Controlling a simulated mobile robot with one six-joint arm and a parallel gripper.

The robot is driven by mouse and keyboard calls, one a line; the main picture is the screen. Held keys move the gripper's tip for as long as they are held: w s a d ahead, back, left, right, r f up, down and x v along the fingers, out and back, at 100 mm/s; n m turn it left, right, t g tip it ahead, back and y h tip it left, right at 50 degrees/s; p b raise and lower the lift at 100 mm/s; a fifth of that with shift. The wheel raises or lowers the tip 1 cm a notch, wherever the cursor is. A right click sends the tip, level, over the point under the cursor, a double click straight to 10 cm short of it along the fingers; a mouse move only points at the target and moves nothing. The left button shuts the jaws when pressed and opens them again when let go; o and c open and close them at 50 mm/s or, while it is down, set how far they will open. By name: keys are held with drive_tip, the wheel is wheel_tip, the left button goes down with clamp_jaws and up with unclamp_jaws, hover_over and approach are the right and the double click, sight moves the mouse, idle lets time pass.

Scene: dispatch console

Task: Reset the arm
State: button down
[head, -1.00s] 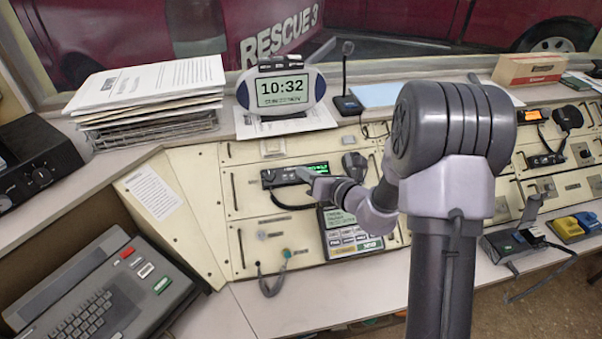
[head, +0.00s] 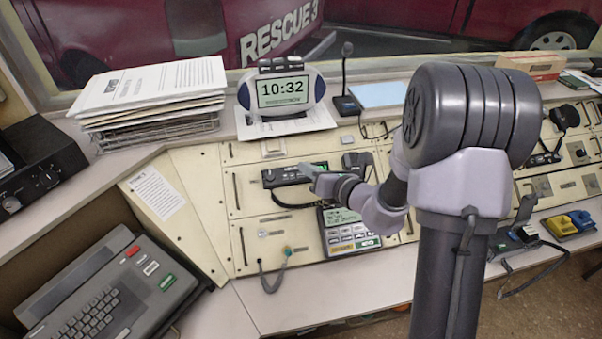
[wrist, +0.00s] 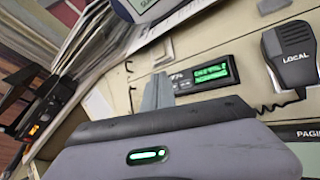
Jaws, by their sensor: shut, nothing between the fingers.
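My gripper (head: 309,172) is at the end of my arm in the head view, in front of the cream console panel. Its narrow grey fingers are together with nothing between them. They point left toward the black radio unit (head: 285,178), overlapping its right part in the picture; I cannot tell whether they touch it. In the wrist view the closed fingers (wrist: 157,92) stand up in front of the panel, left of the radio's green display (wrist: 212,74). The upper part of my arm hides part of the console's right side.
A handset marked LOCAL (wrist: 292,55) hangs right of the radio. A keypad unit (head: 347,232) sits below. A clock (head: 283,92), a desk microphone (head: 346,85) and a paper stack (head: 150,95) stand on the ledge. A keyboard terminal (head: 95,300) is at lower left.

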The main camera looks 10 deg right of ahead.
drive_tip(key=s+a+r+n+g+y, duration=0.3)
drive_tip(key=s+a+r+n, duration=0.2)
drive_tip(key=a+r+n, duration=0.25)
drive_tip(key=s+a+r+n+g, duration=0.2)
drive_tip(key=s+a+n+g, duration=0.15)
drive_tip(key=s+n, duration=0.3)
drive_tip(key=s+a+r+n+g, duration=0.2)
drive_tip(key=s+a+n, duration=0.25)
drive_tip(key=s, duration=0.35)
drive_tip(key=s+d+n+h, duration=0.7)
drive_tip(key=s+d+n, duration=0.4)
drive_tip(key=s+n, duration=0.1)
drive_tip(key=shift+r+n+t+h, duration=0.3)
drive_tip(key=shift+n+t, duration=0.15)
drive_tip(key=shift+n, duration=0.2)
